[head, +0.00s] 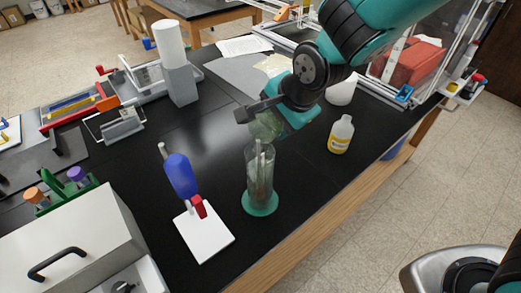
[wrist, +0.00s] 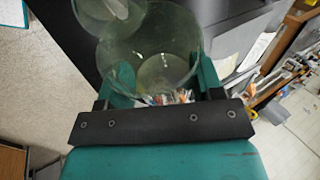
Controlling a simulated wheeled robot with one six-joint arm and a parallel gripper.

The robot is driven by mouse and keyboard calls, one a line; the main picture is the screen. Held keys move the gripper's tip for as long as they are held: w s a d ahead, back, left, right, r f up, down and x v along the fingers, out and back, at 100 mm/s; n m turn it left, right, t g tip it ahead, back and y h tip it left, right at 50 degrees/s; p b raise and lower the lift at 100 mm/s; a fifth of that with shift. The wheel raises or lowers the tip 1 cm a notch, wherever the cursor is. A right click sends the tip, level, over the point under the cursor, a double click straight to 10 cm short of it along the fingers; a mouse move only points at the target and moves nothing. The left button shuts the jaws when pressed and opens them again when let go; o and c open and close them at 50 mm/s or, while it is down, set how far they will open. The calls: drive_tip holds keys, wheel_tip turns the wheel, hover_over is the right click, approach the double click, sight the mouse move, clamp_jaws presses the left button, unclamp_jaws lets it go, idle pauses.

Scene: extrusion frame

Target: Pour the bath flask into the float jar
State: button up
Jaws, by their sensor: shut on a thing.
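My gripper (head: 272,112) is shut on the bath flask (head: 264,127), a greenish clear glass vessel. The flask is just above the mouth of the float jar (head: 259,180), a tall clear cylinder on a round green base. The jar stands upright on the black bench and has thin upright pieces inside. In the wrist view the flask's wide round rim (wrist: 150,62) is between my jaws (wrist: 160,88), and part of the jar (wrist: 100,10) shows at the top left, beside the rim. The flask's tilt and any liquid flow cannot be made out.
A white box (head: 70,240) is front left. Bare bench (head: 130,160) lies behind the blue bottle.

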drive_tip(key=shift+f+n+t+h+b, duration=0.35)
drive_tip(key=shift+t+b, duration=0.25)
drive_tip(key=shift+b, duration=0.4)
idle(0.8)
drive_tip(key=shift+s+a+r+t+h+b, duration=0.3)
drive_tip(key=shift+s+r+t+h+b, duration=0.1)
drive_tip(key=shift+t+h+b, duration=0.35)
idle(1.0)
